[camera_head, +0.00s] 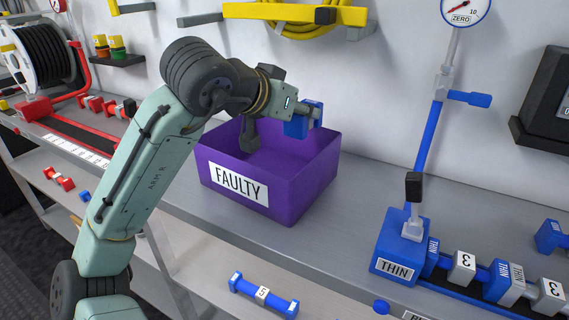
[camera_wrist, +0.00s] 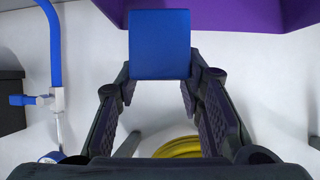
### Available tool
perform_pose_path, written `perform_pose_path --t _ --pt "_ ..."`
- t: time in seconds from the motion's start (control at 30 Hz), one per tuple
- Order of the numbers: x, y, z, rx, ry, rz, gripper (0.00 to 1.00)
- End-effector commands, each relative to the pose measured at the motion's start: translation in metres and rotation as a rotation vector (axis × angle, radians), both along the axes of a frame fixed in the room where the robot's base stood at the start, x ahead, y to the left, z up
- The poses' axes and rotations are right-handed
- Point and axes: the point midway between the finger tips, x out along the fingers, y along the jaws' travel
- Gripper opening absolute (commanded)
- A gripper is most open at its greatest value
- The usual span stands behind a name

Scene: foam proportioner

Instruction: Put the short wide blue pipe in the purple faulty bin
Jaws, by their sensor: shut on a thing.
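A blue pipe piece (camera_head: 301,122) is held in my gripper (camera_head: 309,112), above the open purple bin. Its block-like blue end (camera_wrist: 159,45) fills the space between my fingertips (camera_wrist: 160,78) in the wrist view. The rest of the pipe is hidden, so its full length cannot be told. The purple bin (camera_head: 290,196) stands on the grey counter with a white FAULTY label on its front. The bin's purple wall also shows at the top of the wrist view (camera_wrist: 235,14). Part of the bin's inside is hidden by my arm.
A blue THIN stand (camera_head: 399,254) with a gauge rises to the right, beside a row of labelled pipes (camera_head: 463,268). Another blue pipe (camera_head: 264,295) lies on the lower shelf. A yellow wall bracket (camera_head: 295,14) hangs above the bin. Counter between bin and stand is clear.

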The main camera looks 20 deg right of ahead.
Motion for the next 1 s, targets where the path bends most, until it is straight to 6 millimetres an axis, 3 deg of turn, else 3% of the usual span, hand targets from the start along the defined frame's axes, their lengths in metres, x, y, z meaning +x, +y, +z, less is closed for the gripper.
perform_pose_path --t 0.2,0.43,0.6,1.0 --pt "0.0 0.001 -0.041 0.0 0.002 0.001 0.02" --pt "0.0 0.001 -0.06 0.0 0.001 0.0 0.02" --pt "0.0 0.001 -0.084 -0.001 0.003 0.001 0.02" --pt "0.0 0.0 -0.093 -0.001 0.0 0.0 0.02"
